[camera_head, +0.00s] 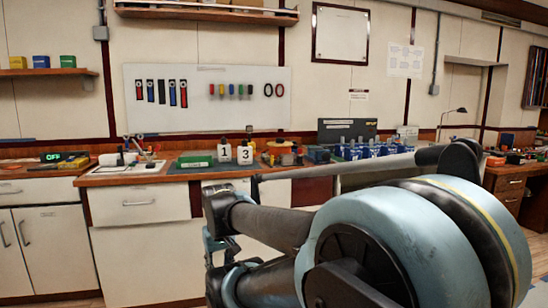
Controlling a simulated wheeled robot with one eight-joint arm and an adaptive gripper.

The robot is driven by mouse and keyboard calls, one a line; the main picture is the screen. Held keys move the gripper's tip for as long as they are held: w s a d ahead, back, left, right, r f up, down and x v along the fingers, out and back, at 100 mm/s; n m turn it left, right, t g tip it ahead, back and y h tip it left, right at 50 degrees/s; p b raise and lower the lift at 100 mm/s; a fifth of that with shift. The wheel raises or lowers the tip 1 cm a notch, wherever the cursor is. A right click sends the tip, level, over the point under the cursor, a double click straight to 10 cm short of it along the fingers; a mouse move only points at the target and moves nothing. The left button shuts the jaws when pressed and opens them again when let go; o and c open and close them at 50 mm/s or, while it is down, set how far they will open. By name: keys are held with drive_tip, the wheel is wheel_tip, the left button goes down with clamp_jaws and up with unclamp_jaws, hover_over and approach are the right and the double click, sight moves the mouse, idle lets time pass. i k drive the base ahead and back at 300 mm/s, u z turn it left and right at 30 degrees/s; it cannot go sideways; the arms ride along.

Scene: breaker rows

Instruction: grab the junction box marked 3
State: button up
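A small white box with a black 3 on its front (244,155) stands upright on the workbench at the back, left of the picture's middle. It has a dark part on top. My arm fills the lower right foreground, well in front of the bench and apart from the boxes. I cannot make out my gripper's fingers among the arm links.
A pegboard (207,98) with tools hangs behind. White cabinets (150,262) stand below.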

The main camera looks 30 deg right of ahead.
sight(244, 152)
drive_tip(key=z, duration=0.6)
drive_tip(key=i, duration=0.85)
drive_tip(key=z, duration=0.75)
drive_tip(key=i, duration=0.5)
drive_tip(key=z, duration=0.1)
